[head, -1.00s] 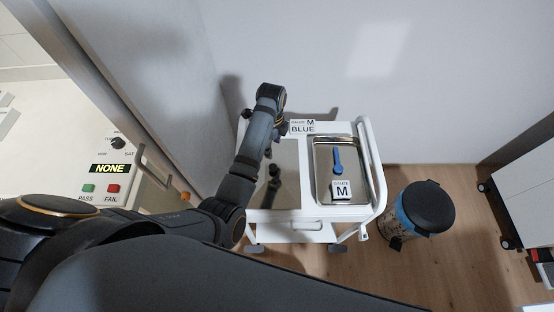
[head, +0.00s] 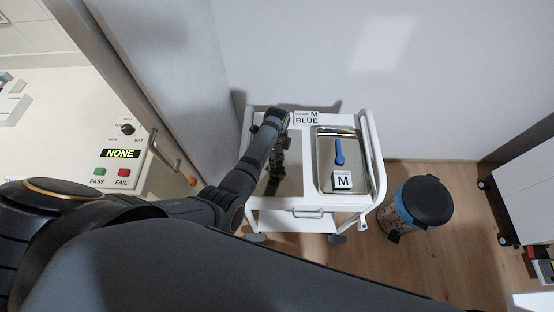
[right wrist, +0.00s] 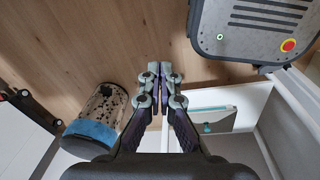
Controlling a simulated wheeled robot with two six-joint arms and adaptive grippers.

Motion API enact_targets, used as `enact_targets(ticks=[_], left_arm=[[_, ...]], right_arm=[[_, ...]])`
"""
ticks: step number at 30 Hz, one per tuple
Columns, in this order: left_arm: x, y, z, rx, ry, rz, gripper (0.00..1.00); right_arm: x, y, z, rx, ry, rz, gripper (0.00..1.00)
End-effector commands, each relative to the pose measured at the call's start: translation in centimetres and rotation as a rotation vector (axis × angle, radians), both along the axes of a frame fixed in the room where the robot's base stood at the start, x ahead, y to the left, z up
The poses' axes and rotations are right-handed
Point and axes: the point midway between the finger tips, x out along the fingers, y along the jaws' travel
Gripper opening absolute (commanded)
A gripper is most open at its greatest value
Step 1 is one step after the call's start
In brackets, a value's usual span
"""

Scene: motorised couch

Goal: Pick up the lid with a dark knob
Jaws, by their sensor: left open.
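I cannot make out a lid with a dark knob in either view. My left gripper (head: 279,166) is open over the left part of the white cart (head: 300,203), seen from above with its wrist partly covering it. Whether anything lies beneath it is hidden. A metal tray (head: 322,160) on the cart's right side holds a blue spoon-like tool (head: 339,153) and a white block marked M (head: 343,181). My right gripper (right wrist: 160,72) shows in the right wrist view, its fingertips together and empty, away from the cart.
A sign reading BLUE (head: 306,117) stands at the cart's back edge. A bin (head: 427,203) with a black top stands on the floor right of the cart. A panel reading NONE (head: 120,153) is at left. A wall is behind the cart.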

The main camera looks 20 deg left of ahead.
Motion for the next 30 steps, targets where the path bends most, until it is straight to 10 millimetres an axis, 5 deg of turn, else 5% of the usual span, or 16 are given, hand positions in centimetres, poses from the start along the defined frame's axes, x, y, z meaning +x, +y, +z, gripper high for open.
enact_targets(ticks=[2, 14, 30], left_arm=[[0.0, 0.0, 0.0, 0.000, 0.000, 0.000, 0.55], [0.0, 0.0, 0.0, 0.001, 0.000, 0.000, 0.01], [0.2, 0.0, 1.4, 0.001, -0.001, 0.002, 0.00]], right_arm=[[0.1, 0.0, 0.0, 0.000, -0.002, 0.000, 0.00], [2.0, 0.1, 0.1, 0.002, -0.032, 0.001, 0.00], [1.6, 0.2, 1.4, 0.002, -0.025, 0.000, 0.00]])
